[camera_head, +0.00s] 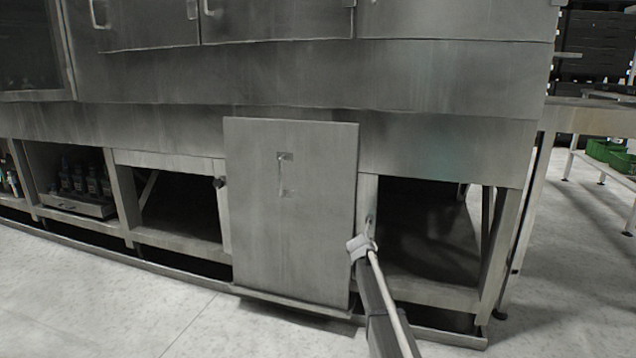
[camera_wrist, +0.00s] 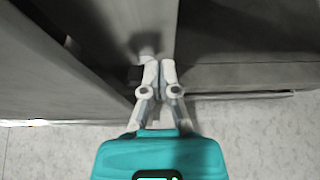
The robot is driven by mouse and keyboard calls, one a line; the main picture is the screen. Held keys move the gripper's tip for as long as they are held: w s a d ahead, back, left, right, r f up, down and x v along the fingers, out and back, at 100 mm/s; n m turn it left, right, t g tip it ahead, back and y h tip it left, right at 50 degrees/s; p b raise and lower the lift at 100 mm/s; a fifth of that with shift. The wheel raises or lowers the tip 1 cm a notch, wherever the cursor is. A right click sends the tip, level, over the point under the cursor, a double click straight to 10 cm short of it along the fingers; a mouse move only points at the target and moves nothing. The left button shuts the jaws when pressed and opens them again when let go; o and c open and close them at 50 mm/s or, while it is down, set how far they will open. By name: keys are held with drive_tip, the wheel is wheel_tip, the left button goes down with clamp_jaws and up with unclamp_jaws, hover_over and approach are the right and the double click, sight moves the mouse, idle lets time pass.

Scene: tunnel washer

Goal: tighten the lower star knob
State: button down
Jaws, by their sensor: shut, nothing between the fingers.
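A steel panel (camera_head: 290,205) with a small handle stands upright against the washer's lower frame. A small dark knob (camera_head: 219,182) sits on the post left of the panel. In the wrist view, a small dark piece (camera_wrist: 135,73) shows just left of my fingertips, partly in shadow; I cannot tell whether it is the lower star knob. My gripper (camera_wrist: 159,66) is shut and empty, with its fingertips close to the post at the panel's right edge. It also shows in the head view (camera_head: 369,224). I cannot tell whether it touches anything.
An open bay (camera_head: 430,225) lies right of the post, and another (camera_head: 180,205) left of the panel. A low rail (camera_head: 440,335) runs along the floor. Bottles (camera_head: 85,180) stand in a bay at far left. Clear floor (camera_head: 110,310) lies in front.

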drive_tip(key=s+a, duration=0.2)
drive_tip(key=s, duration=0.3)
drive_tip(key=shift+s, duration=0.35)
drive_tip(key=shift+d, duration=0.3)
